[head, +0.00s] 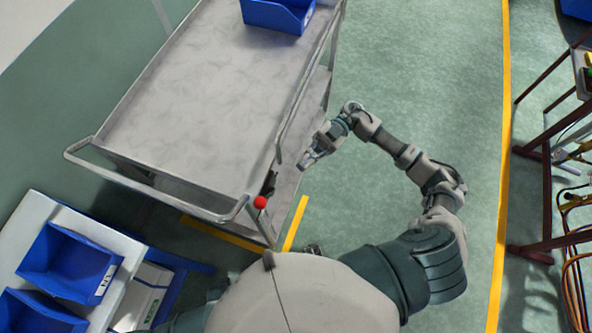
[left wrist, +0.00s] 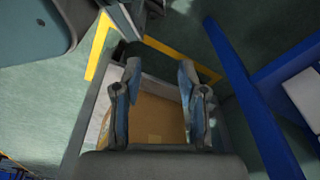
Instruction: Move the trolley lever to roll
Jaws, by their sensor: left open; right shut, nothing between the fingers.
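The metal trolley (head: 205,85) stands in front of me in the head view, with a tubular handle (head: 150,201) at its near end. The lever has a red ball knob (head: 260,202) at the trolley's near right corner. My right gripper (head: 303,166) is shut and empty, to the right of the trolley's edge, above and right of the red knob in the picture and apart from it. My left gripper (left wrist: 157,75) is open and empty in the left wrist view, over a box with brown content (left wrist: 158,120). The left gripper is hidden in the head view.
A blue bin (head: 278,14) sits on the trolley's far end. Blue bins (head: 70,262) stand on a white surface at the lower left. A dark red rack with cables (head: 545,200) stands at the right. Green floor between trolley and rack is free.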

